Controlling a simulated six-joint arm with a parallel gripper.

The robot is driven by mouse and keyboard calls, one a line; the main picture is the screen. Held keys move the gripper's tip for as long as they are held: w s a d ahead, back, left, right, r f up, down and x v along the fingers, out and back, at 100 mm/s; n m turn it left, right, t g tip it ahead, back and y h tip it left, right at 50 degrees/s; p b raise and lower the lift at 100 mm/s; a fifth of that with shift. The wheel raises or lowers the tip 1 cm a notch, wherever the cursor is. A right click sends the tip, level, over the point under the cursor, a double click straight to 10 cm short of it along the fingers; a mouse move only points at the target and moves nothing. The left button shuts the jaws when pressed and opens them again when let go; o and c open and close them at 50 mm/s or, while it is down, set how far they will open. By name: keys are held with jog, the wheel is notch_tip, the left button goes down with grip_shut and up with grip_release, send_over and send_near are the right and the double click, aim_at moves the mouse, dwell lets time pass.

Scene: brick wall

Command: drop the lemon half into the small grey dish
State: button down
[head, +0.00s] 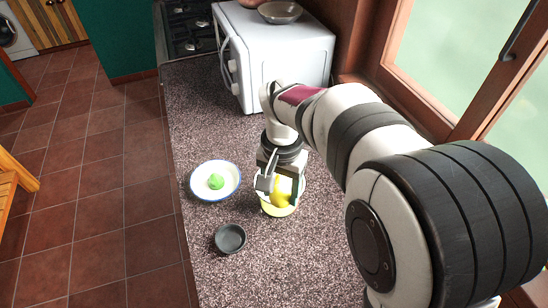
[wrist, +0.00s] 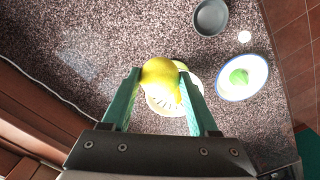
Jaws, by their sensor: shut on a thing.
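My gripper (head: 279,192) is shut on the yellow lemon half (wrist: 160,73), which sits between the two green fingertips in the wrist view (wrist: 160,82). The lemon half also shows in the head view (head: 281,201), partly hidden by the gripper. The small grey dish (head: 230,238) stands to the lower left of my gripper in the head view. It looks empty, and in the wrist view it is at the top right (wrist: 210,18).
A white bowl with a blue rim (head: 199,193) holds a green fruit (head: 216,181), left of my gripper. A small white round spot (wrist: 245,37) lies near the grey dish. A white microwave (head: 280,50) with a metal bowl (head: 281,13) on top stands behind.

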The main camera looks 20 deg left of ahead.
jog(key=s+a+f, duration=0.5)
jog(key=s+a, duration=0.2)
jog(key=a, duration=0.1)
jog(key=f, duration=0.5)
jog(key=shift+s+a+f, duration=0.1)
jog(key=shift+a+f, duration=0.1)
jog(key=shift+f, duration=0.05)
jog(key=shift+c, duration=0.4)
grip_release()
jog(key=shift+r, duration=0.1)
notch_tip(320, 180, up, 16)
jog(key=shift+f, duration=0.2)
